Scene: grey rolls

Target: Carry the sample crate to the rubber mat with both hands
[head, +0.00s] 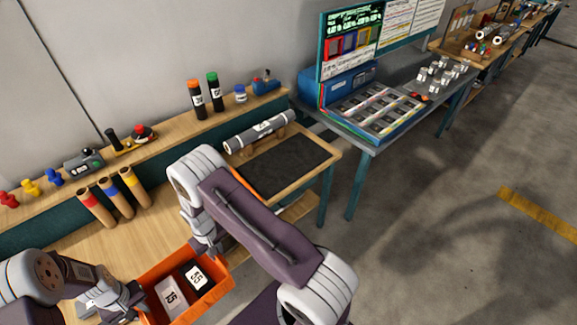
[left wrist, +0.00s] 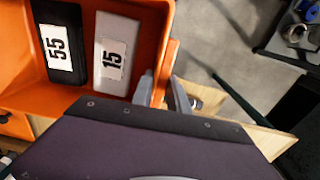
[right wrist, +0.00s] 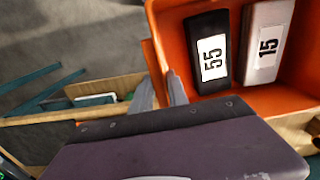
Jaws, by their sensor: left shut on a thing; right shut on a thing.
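The orange sample crate (head: 160,270) is at the bottom of the head view, by the near side of the wooden bench. It holds a grey block marked 15 (head: 172,297) and a black block marked 55 (head: 197,277). My left gripper (head: 133,302) is shut on one end wall of the crate, also seen in the left wrist view (left wrist: 165,92). My right gripper (head: 212,248) is shut on the opposite end, also seen in the right wrist view (right wrist: 162,90). The black rubber mat (head: 290,163) lies farther right on the bench, partly hidden by my right arm. I cannot tell the crate's height.
A grey roll (head: 260,132) rests on a wooden stand behind the mat. Three capped tubes (head: 115,197) lean left of it. Bottles (head: 195,97) stand on the back shelf. A blue-grey table (head: 365,140) stands beyond the mat. The mat's visible surface is clear.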

